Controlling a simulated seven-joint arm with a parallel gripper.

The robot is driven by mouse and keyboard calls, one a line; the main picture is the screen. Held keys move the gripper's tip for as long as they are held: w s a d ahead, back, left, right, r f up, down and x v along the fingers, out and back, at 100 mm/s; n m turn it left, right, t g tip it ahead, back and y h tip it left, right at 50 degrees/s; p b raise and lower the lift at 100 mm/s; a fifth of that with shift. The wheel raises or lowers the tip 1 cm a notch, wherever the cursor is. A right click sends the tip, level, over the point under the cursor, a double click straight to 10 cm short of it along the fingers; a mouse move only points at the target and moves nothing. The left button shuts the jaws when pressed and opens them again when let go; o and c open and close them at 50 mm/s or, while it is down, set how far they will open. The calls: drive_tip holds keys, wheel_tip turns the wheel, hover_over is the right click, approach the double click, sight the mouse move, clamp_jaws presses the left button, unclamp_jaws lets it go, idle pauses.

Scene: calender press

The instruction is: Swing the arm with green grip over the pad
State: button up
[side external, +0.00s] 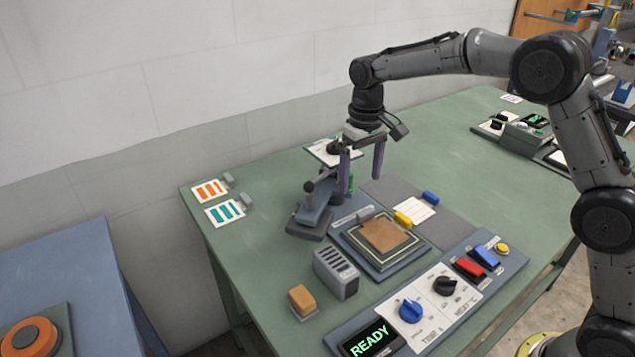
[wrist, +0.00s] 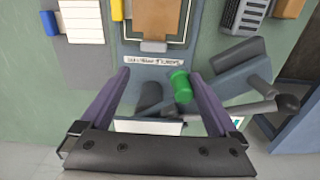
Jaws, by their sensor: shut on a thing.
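The swing arm (side external: 318,207) is dark blue-grey and stands on its base behind the pad, turned away from it. Its green grip (wrist: 180,86) shows between my fingers in the wrist view, close to the right finger. In the side view the green grip (side external: 351,184) is partly hidden by a finger.
A grey slotted block (side external: 336,273) and an orange-tan block (side external: 302,300) stand left of the pad. A yellow block (side external: 402,218) and a blue block (side external: 430,198) lie to its right. A control panel (side external: 430,300) with knobs and a READY display runs along the front.

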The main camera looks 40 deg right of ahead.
drive_tip(key=shift+d, duration=0.75)
drive_tip(key=shift+d, duration=0.6)
